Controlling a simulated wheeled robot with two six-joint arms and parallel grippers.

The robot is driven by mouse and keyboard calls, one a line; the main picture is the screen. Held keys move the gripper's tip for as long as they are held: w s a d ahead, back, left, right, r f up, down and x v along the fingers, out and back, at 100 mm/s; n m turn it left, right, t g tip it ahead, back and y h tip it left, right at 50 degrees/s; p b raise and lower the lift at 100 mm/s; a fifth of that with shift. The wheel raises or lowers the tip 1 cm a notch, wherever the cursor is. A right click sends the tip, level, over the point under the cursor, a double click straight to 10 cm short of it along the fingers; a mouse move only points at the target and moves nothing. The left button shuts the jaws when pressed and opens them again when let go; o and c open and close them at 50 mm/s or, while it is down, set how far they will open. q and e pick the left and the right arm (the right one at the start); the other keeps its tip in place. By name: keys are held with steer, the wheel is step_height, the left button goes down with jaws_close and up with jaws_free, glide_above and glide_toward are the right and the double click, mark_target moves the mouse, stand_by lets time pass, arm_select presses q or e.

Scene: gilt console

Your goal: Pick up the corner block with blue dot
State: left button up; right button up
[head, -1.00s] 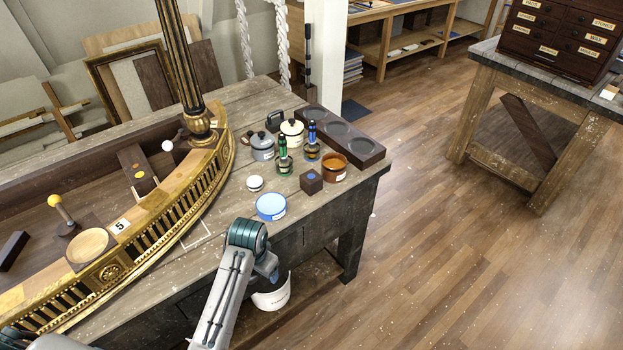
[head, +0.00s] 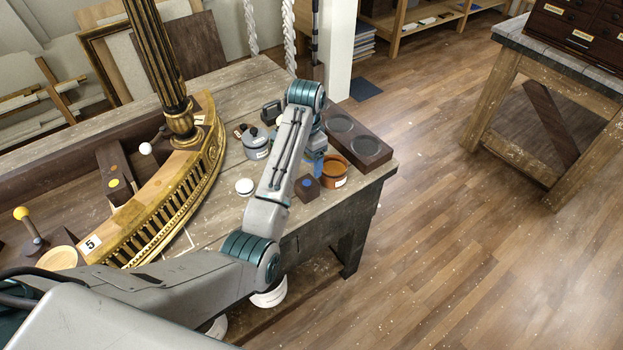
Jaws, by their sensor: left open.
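The corner block with the blue dot (head: 307,190) is a small dark cube standing on the worn grey workbench (head: 225,205), near its front right edge. The dot is on its top face. My left arm reaches in from the lower left and bends down over the bench. My left gripper (head: 314,166) is open, just above and behind the block in the picture, partly hidden by my own forearm. I cannot tell the exact gap between fingers and block. My right gripper is not in view.
An amber jar (head: 334,172) stands close to the block's right. A dark tray with round recesses (head: 368,147) lies behind it. The gilt console (head: 180,205) fills the bench's left.

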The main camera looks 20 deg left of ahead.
mark_target(307, 183)
arm_select(q)
steer(key=shift+f, duration=0.15)
steer(key=f+b, duration=0.1)
steer(key=b, duration=0.1)
steer(key=s+f+b, duration=0.1)
steer(key=f+b, duration=0.1)
steer(key=shift+s+f, duration=0.15)
steer(key=shift+w+f+b, duration=0.2)
steer(key=shift+f+b, duration=0.75)
steer(key=shift+b, duration=0.1)
steer(key=shift+f+b, duration=0.3)
steer(key=shift+b, duration=0.05)
steer(key=shift+f, duration=1.9)
steer(key=shift+s, duration=0.1)
steer(key=c, duration=1)
steer(key=shift+c, duration=0.4)
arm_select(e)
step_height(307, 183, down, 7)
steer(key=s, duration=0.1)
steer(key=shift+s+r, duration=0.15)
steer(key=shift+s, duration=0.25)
arm_select(q)
steer(key=shift+r, duration=0.1)
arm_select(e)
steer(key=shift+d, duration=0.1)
